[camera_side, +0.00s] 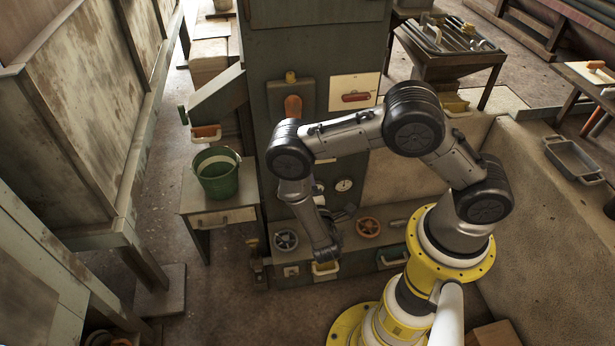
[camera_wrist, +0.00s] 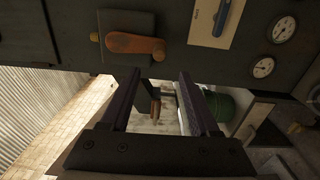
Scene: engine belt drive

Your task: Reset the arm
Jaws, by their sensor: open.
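My gripper (camera_wrist: 158,80) shows in the wrist view as two dark, parallel fingers set well apart, with nothing held between them. In the side view my arm bends over in front of a dark green machine cabinet (camera_side: 335,45), and its end points down near the cabinet's lower ledge. The fingers are too small to make out there. An orange handle (camera_wrist: 134,44) lies above the fingers in the wrist view, apart from them. It also shows on the cabinet front in the side view (camera_side: 293,106).
A green bucket (camera_side: 217,174) stands on a small table (camera_side: 222,216) left of the cabinet. Handwheels, one grey (camera_side: 286,240) and one orange (camera_side: 368,227), sit on the lower ledge. Gauges (camera_wrist: 283,29) are on the cabinet panel.

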